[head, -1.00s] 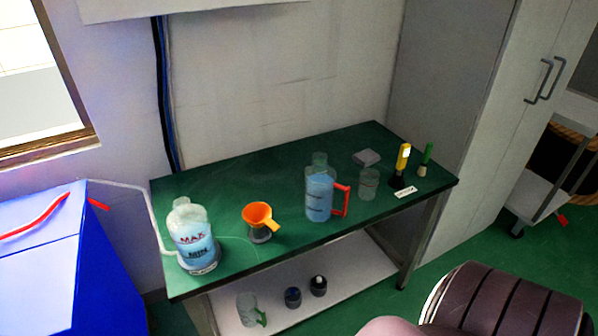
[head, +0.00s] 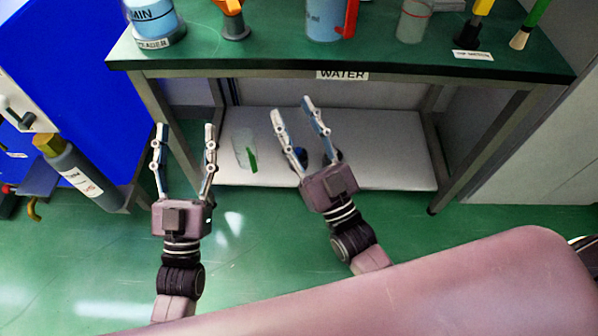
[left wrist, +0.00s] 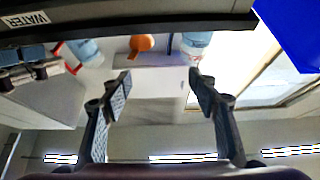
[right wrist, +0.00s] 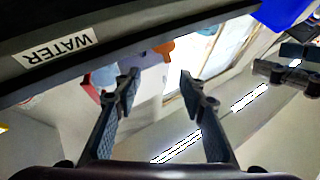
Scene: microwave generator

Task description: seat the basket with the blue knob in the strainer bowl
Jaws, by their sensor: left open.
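On the white lower shelf, a small dark piece with some blue (head: 300,155) shows between the fingers of my right gripper (head: 291,107). It is mostly hidden, so I cannot tell for sure that it is the basket with the blue knob. My right gripper is open in front of the shelf and looks empty. My left gripper (head: 185,130) is open and empty, left of it, in front of the table's left leg. I cannot make out the strainer bowl for certain. An orange funnel-like piece (head: 235,28) stands on the tabletop, cut by the frame's top.
The green tabletop (head: 420,62) overhangs the lower shelf (head: 385,150). A clear vessel with a green handle (head: 245,152) stands on the shelf's left. Bottles and a jug line the tabletop. A blue cabinet (head: 60,60) and a grey cylinder (head: 85,180) are at left. The shelf's right side is clear.

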